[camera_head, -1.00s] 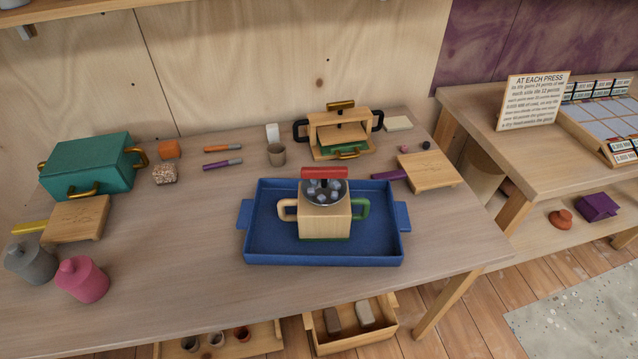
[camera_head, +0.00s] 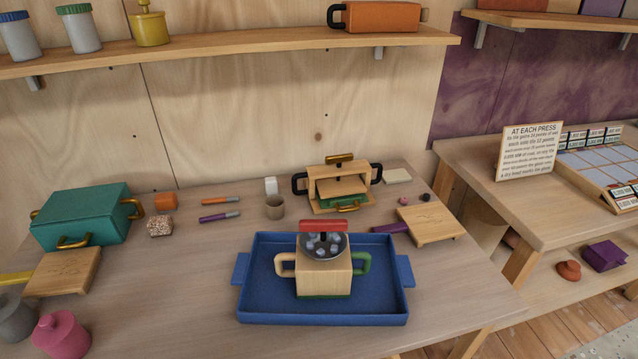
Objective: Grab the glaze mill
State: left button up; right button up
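A wooden block-shaped body that looks like the glaze mill (camera_head: 323,277) stands upright in a blue tray (camera_head: 262,300) on the workbench. It has a green base, a pale wooden handle on its left and a green handle on its right. A metal bowl with grey chunks sits on top, with a red bar (camera_head: 323,225) across it. Neither of my grippers is in view.
A wooden press-like box (camera_head: 340,185) with black handles stands behind the tray. A teal box (camera_head: 83,215) is at left, above pink (camera_head: 60,335) and grey jars. A wooden board (camera_head: 430,223) lies right. A shelf (camera_head: 250,43) runs above.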

aim_at(324, 269)
jog(key=z, duration=1.1)
jog(key=k+j+z, duration=0.65)
jog(key=i+j, duration=0.1)
jog(key=j, duration=0.05)
